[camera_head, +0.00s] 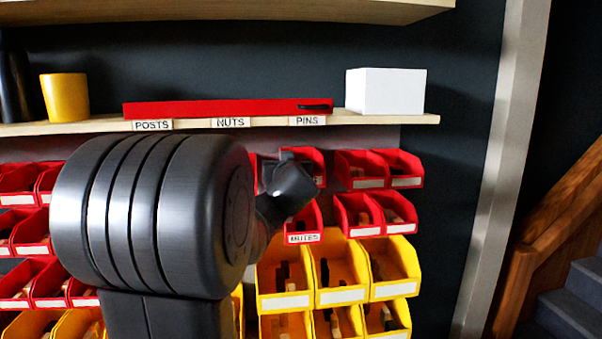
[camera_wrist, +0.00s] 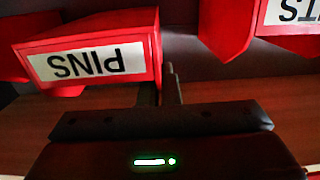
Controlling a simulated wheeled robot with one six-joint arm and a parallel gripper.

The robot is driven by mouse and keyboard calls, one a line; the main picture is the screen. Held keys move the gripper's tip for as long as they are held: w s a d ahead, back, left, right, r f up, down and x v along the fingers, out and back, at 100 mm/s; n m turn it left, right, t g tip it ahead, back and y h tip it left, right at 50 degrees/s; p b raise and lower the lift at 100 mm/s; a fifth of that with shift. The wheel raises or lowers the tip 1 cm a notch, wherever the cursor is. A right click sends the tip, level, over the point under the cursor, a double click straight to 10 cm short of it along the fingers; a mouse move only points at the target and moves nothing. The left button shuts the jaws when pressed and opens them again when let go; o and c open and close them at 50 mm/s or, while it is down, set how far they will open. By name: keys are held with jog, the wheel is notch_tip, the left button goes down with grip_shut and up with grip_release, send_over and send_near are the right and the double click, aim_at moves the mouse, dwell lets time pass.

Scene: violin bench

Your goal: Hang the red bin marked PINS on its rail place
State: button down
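The red bin marked PINS shows at the upper left of the wrist view (camera_wrist: 85,62), its white label upside down. In the head view, a red bin (camera_head: 316,157) below the shelf's PINS tag (camera_head: 307,120) appears to be the same one; my gripper hides its label. My gripper (camera_head: 290,185) is at its left. In the wrist view my fingers (camera_wrist: 161,88) are close together with the bin's side wall between them. The rail and the bin's back are hidden, so I cannot tell whether it is hooked on.
Another red labelled bin (camera_wrist: 290,14) is cut off at the upper right of the wrist view. The red MUTES bin (camera_head: 303,238) is just below my gripper. More red bins (camera_head: 362,170) are at the right, yellow bins (camera_head: 340,295) below. A wooden shelf (camera_head: 385,117) is overhead.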

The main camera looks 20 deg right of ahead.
jog(key=shift+w+d, duration=0.15)
jog(key=shift+w, duration=0.45)
dwell(0.5)
jog(key=shift+f+b, duration=0.7)
jog(key=shift+f, duration=0.2)
dwell(0.4)
jog(key=c, duration=1.6)
grip_release()
jog(key=shift+o, duration=0.2)
jog(key=shift+s, duration=0.1)
jog(key=v, duration=1.3)
jog(key=shift+s+p, duration=0.35)
jog(key=shift+w, duration=0.1)
jog(key=x, duration=1.3)
jog(key=shift+w+b, duration=0.35)
jog(key=shift+w, duration=0.05)
jog(key=shift+s+r, duration=0.1)
jog(key=shift+r, duration=0.15)
